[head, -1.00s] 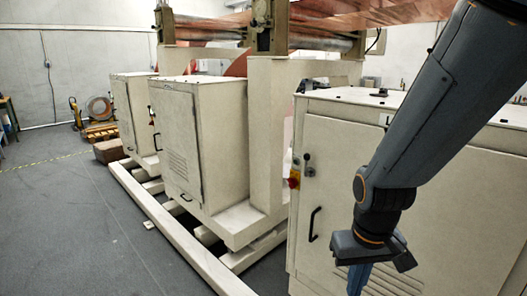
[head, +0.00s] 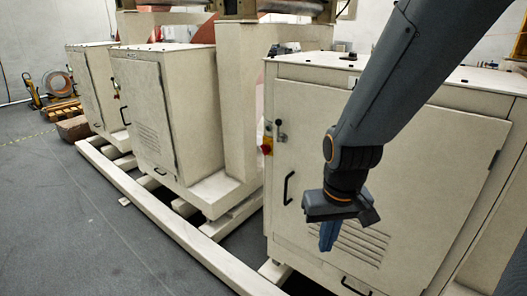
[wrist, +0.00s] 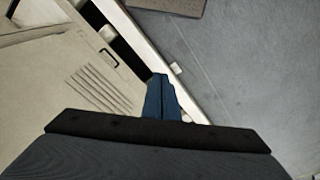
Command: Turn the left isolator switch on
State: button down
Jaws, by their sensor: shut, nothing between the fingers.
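In the wrist view, the fingers (wrist: 162,98) are together; no switch shows there.
A black door handle (head: 288,188) stands out below the switch. A pale floor rail (head: 165,215) runs along the cabinets' front. The middle cabinet (head: 150,110) stands behind left. A cardboard box (head: 73,128) and pallet (head: 62,106) are far left. Grey floor (head: 60,230) at left is open.

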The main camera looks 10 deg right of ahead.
dwell(0.4)
jog(key=c, duration=2.3)
grip_release()
jog(key=o, duration=0.9)
jog(key=w+a+m+t, duration=0.1)
jog(key=w+a+t, duration=0.1)
jog(key=w, duration=0.7)
jog(key=shift+w+a+y, duration=0.3)
jog(key=shift+w+a, duration=0.1)
jog(key=shift+a, duration=0.15)
jog(key=m+t+h+p, duration=0.2)
jog(key=m+t+h, duration=0.7)
jog(key=m, duration=0.5)
send_near(263, 151)
jog(key=d+y, duration=0.1)
jog(key=shift+t, duration=0.4)
jog(key=p+x, duration=0.2)
jog(key=x, duration=0.6)
jog(key=shift+w+f, duration=0.2)
jog(key=shift+w, duration=0.05)
